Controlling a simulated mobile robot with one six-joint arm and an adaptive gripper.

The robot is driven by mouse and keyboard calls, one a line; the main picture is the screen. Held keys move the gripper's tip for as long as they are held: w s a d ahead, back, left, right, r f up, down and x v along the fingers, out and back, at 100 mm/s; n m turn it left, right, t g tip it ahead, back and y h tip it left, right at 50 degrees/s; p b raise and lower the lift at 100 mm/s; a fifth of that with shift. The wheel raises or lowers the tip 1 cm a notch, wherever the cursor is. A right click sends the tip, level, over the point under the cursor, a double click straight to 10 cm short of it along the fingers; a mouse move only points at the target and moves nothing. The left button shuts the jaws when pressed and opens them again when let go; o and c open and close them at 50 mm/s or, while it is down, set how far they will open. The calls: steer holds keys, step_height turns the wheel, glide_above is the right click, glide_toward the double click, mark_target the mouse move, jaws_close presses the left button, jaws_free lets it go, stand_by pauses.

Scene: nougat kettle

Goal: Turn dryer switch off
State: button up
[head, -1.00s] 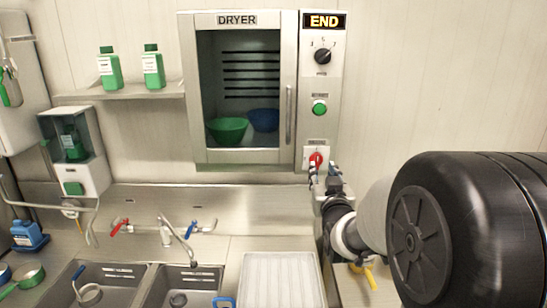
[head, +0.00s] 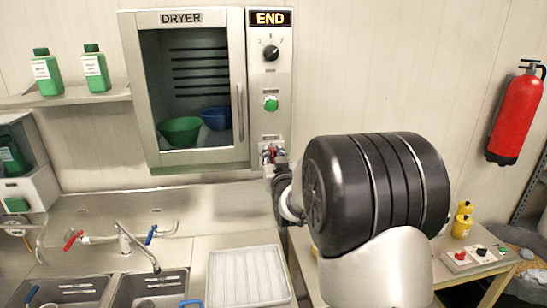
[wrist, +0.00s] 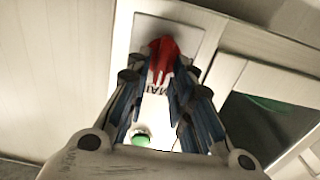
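The dryer (head: 197,160) hangs on the back wall with its glass door shut. Its display (head: 270,18) reads END. The red switch (head: 268,152) is at the foot of the control panel, partly hidden by my gripper (head: 273,158) in the head view. In the wrist view, the red switch (wrist: 164,52) sits between the fingertips of my gripper (wrist: 164,73). The fingers flank the switch closely, one on each side. I cannot tell whether they press on it. A green button (head: 271,103) and a black dial (head: 270,53) sit higher on the panel.
A sink counter (head: 185,253) with taps and a white tray (head: 247,276) lies below the dryer. A wooden table (head: 500,262) with a switch box (head: 478,260) stands at right. A red fire extinguisher (head: 516,115) hangs on the right wall.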

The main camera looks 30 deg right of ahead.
jaws_close()
steer(key=shift+b, duration=0.5)
steer(key=n+b, duration=0.1)
steer(key=b, duration=0.1)
steer(key=n+b, duration=0.2)
steer(key=b, duration=0.1)
steer(key=shift+a+f+n+b, duration=0.2)
steer(key=shift+f+n+b, duration=0.1)
steer(key=n+b, duration=0.8)
steer(key=n, duration=0.1)
steer(key=n+b, duration=0.4)
steer(key=n, duration=0.1)
steer(key=shift+w+a+f+b, duration=0.15)
steer(key=shift+a+f+b, duration=0.2)
steer(key=shift+a, duration=0.05)
steer(key=shift+n, duration=0.3)
steer(key=shift+o, duration=1.5)
jaws_free()
